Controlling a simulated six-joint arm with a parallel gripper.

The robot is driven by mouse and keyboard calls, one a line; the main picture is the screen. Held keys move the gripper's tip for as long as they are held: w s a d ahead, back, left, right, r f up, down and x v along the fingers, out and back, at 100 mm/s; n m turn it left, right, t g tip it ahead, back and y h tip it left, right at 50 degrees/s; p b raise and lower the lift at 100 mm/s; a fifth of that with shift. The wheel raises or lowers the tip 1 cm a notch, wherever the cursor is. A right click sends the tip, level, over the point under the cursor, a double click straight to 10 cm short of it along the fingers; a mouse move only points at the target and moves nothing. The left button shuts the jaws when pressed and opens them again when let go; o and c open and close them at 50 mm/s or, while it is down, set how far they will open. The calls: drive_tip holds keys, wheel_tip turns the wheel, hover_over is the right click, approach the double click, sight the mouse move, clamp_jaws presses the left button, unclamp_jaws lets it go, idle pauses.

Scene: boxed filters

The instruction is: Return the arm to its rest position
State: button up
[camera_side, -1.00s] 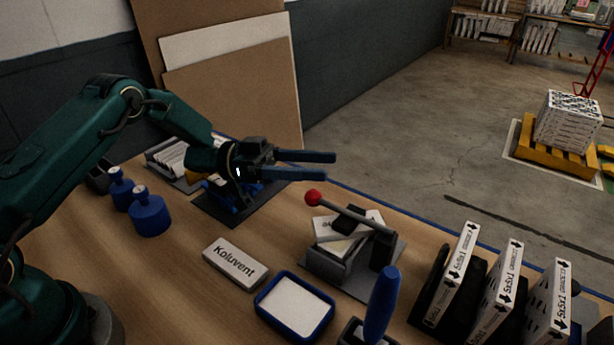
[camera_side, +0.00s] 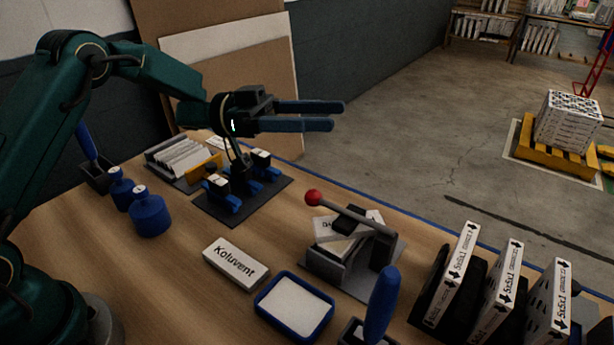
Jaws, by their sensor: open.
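My gripper (camera_side: 338,116) is in the upper middle of the side view, at the end of my green arm. Its two long blue fingers point right and stand apart with nothing between them. It is raised above the bench, in front of the leaning boards as seen here. Below it is a dark plate with a fixture (camera_side: 240,188) that has blue clamps. The gripper touches nothing that I can see.
On the wooden bench (camera_side: 170,285) are a Koluvent box (camera_side: 236,262), a blue tray (camera_side: 295,306), a red-knobbed lever press (camera_side: 345,245), blue bottles (camera_side: 150,214), a rack of white rolls (camera_side: 181,158) and upright boxed filters (camera_side: 498,283). A blue handle (camera_side: 382,303) stands in front.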

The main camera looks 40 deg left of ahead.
drive_tip(key=s+a+r+n+t+y, duration=0.1)
drive_tip(key=a+r+n+t+y, duration=0.2)
drive_tip(key=r+n+t+y, duration=0.45)
drive_tip(key=s+a+r+n+t+y, duration=0.1)
drive_tip(key=a+r+n+t+y, duration=0.15)
drive_tip(key=r+t+y, duration=0.6)
drive_tip(key=s+a+f+n+g+y, duration=0.4)
drive_tip(key=s+a+f+g, duration=0.2)
drive_tip(key=s+f+g, duration=0.2)
drive_tip(key=s+d+f+g+h, duration=0.1)
drive_tip(key=s+f+g, duration=0.7)
drive_tip(key=s+f, duration=0.4)
drive_tip(key=shift+s+d+f, duration=0.35)
drive_tip(key=shift+f, duration=0.45)
drive_tip(key=shift+m, duration=0.3)
drive_tip(key=c, duration=0.7)
drive_tip(key=shift+w+r+h, duration=0.15)
drive_tip(key=shift+r+h, duration=0.15)
drive_tip(key=shift+r, duration=0.05)
clamp_jaws()
drive_tip(key=w+d+r+m, duration=0.2)
drive_tip(key=w+r, duration=0.4)
drive_tip(key=r, duration=0.1)
drive_tip(key=m+g+h, duration=0.2)
drive_tip(key=m, duration=0.2)
hover_over(311, 191)
wheel_tip(311, 191, down, 5)
drive_tip(key=shift+f, duration=3.4)
